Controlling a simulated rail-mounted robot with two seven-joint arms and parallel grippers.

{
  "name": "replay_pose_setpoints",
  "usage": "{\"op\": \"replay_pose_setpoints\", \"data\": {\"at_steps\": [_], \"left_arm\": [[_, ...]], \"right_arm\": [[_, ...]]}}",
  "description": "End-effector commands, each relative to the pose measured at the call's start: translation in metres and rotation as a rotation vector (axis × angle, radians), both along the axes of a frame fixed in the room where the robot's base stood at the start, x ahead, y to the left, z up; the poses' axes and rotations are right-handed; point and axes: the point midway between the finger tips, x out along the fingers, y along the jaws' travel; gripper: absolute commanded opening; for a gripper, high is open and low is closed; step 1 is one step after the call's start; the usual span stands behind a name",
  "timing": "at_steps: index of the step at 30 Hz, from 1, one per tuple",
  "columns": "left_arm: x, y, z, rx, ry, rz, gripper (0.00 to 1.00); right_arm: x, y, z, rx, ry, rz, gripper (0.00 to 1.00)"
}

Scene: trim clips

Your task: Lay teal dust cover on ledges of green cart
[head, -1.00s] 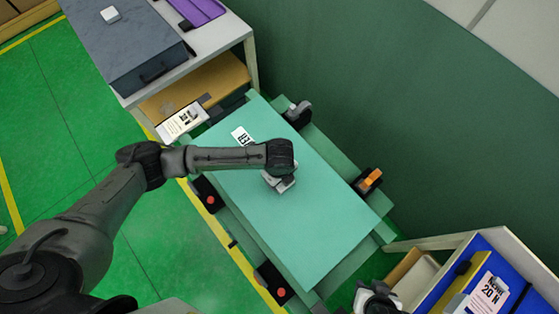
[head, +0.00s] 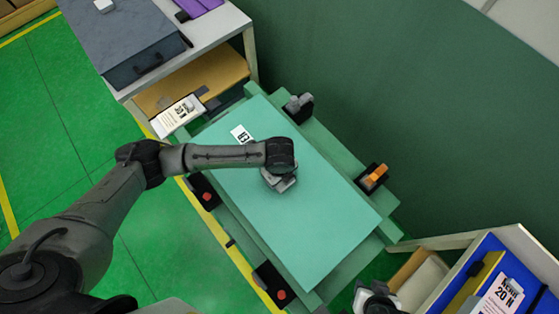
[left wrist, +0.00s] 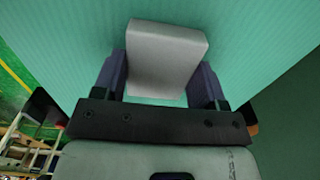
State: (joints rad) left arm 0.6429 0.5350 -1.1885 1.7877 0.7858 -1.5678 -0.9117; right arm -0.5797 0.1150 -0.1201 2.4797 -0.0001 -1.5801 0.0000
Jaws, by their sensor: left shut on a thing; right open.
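The teal dust cover (head: 300,220) is a flat sheet with a white printed label, lying over the green cart (head: 355,268) in the head view. It covers most of the cart's top; green ledge strips show along its sides. Whether it rests on the ledges or hovers just above, I cannot tell. My left gripper (head: 280,184) is over the cover's middle, mostly hidden by its wrist. In the left wrist view, its fingers (left wrist: 165,88) are shut on the cover's grey block handle (left wrist: 168,50). My right gripper (head: 376,300) is open at the bottom, right of the cart.
Black clips sit along the cart's edges, one with an orange lever (head: 375,175), one with a grey lever (head: 298,105), two with red spots (head: 207,195). A bench (head: 222,42) stands at upper left. A blue-backed shelf (head: 490,260) stands at lower right. A green wall is behind.

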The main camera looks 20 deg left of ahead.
Motion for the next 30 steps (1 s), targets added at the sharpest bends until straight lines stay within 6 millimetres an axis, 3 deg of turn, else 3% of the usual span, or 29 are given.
{"op": "replay_pose_setpoints", "data": {"at_steps": [21, 22, 30], "left_arm": [[0.000, 0.000, -0.012, -0.001, 0.000, 0.000, 0.31], [0.000, 0.000, -0.011, -0.001, 0.000, 0.000, 0.67], [0.000, 0.000, -0.011, -0.001, 0.000, 0.000, 0.93]], "right_arm": [[0.000, -0.003, -0.002, -0.008, 0.000, 0.006, 0.43], [0.000, -0.003, -0.002, -0.009, 0.000, 0.006, 0.43], [0.000, -0.003, -0.002, -0.009, 0.000, 0.006, 0.43]]}}
